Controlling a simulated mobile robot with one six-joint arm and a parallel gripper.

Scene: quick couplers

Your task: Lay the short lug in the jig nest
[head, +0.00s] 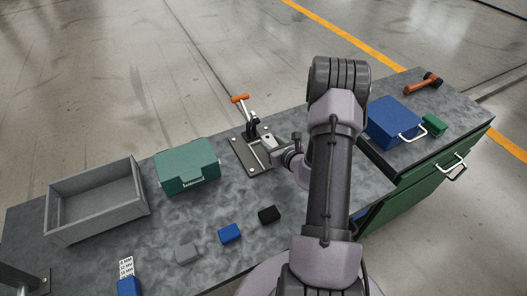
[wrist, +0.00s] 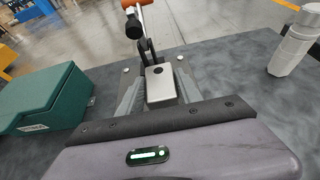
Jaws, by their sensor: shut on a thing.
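My gripper (head: 276,153) is over the right part of the jig plate (head: 239,151) in the head view. It is shut on the short lug (wrist: 161,88), a silver block with a round hole, which juts forward from the gripper in the wrist view. The lug (head: 269,139) also shows small in the head view. The lug lies in front of the black toggle clamp (head: 252,124), whose orange handle (head: 239,98) is raised. The nest is mostly hidden by the lug and gripper. I cannot tell whether the lug touches it.
A green case (head: 187,169) and an open grey crate (head: 97,205) stand left of the jig. Black (head: 269,215), blue (head: 230,233) and grey (head: 186,252) blocks lie in front. A pale bottle-like object (wrist: 291,48) stands at right in the wrist view.

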